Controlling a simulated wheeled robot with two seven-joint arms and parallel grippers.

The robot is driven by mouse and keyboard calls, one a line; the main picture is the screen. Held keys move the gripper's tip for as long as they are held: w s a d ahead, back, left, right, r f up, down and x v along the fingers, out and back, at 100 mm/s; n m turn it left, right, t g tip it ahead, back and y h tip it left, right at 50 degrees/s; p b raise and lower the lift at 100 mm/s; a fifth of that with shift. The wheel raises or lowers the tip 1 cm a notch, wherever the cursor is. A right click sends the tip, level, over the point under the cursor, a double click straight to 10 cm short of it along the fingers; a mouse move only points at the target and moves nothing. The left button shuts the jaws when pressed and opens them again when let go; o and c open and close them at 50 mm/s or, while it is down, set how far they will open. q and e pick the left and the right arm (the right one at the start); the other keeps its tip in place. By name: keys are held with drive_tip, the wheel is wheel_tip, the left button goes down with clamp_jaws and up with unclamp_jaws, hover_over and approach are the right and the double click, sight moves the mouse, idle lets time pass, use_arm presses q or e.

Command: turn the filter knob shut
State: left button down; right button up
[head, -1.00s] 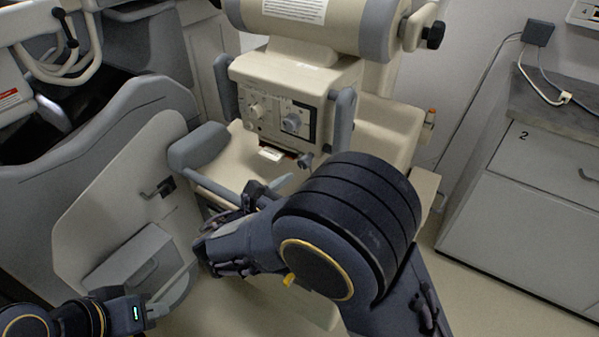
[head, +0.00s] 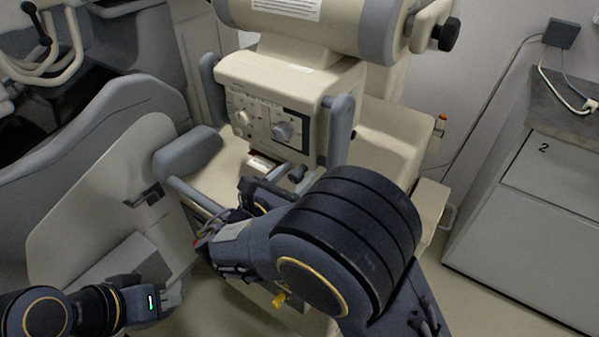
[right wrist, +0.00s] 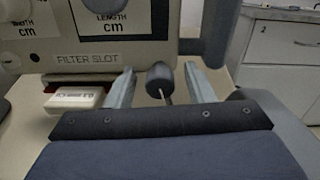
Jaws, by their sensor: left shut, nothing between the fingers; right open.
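The dark filter knob (right wrist: 159,80) is on a thin stem below the panel's front edge, right of the words FILTER SLOT. My right gripper (right wrist: 160,74) is open, with one finger on each side of the knob and a visible gap to each. In the head view, my right gripper (head: 288,181) is partly hidden by its own arm. A pale filter tray (right wrist: 76,98) sticks out of the slot left of the fingers. My left gripper (head: 173,294) is shut and empty at the lower left, away from the knob.
The beige machine's control panel (head: 262,118) has two larger dials above the slot. Grey handles (head: 341,130) flank it, and a padded grey armrest (head: 188,152) stands at its left. A grey cabinet (head: 530,220) is at the right, with open floor before it.

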drive_tip(key=shift+s, duration=0.1)
drive_tip(key=shift+c, duration=0.6)
drive_tip(key=c, duration=0.9)
drive_tip(key=shift+o, duration=0.2)
